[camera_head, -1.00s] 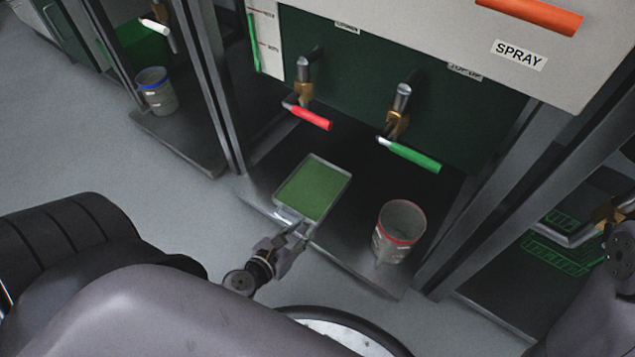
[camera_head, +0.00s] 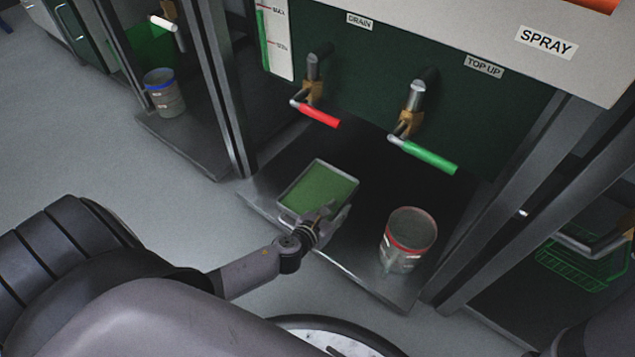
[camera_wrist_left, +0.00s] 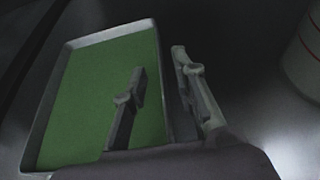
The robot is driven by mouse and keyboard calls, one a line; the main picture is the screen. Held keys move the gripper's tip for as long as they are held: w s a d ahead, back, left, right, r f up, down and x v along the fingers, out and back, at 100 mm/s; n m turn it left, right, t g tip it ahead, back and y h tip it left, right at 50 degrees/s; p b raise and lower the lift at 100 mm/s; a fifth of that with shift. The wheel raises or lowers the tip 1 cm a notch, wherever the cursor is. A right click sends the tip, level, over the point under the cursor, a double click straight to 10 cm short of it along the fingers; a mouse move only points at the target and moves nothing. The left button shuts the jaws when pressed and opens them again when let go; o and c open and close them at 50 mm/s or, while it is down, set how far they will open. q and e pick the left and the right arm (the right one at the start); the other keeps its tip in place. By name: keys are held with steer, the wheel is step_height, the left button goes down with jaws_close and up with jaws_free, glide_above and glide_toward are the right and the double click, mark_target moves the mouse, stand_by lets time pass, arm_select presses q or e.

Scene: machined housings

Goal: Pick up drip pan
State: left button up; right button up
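The drip pan (camera_head: 318,188) is a shallow rectangular grey tray with a green inside, lying on the dark shelf under the red-handled valve. It also fills the left half of the left wrist view (camera_wrist_left: 95,95). My left gripper (camera_head: 333,211) is at the pan's near right corner. In the left wrist view its fingers (camera_wrist_left: 160,92) are apart: one is over the green inside, the other outside the right rim, so the rim lies between them. Contact with the rim cannot be made out. My right gripper is not clearly visible.
A grey bucket with a red band (camera_head: 408,240) stands on the shelf right of the pan. The red-handled valve (camera_head: 314,108) and green-handled valve (camera_head: 422,150) hang above the shelf. Dark frame posts (camera_head: 222,90) flank it. A blue-banded bucket (camera_head: 164,92) stands at the left.

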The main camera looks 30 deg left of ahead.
arm_select(q)
steer(key=x, duration=0.2)
steer(key=shift+w+f+b, duration=0.2)
steer(key=shift+w+b, duration=0.1)
steer(key=shift+b, duration=0.1)
steer(key=shift+c, duration=0.5)
jaws_close()
steer(key=shift+r, duration=0.15)
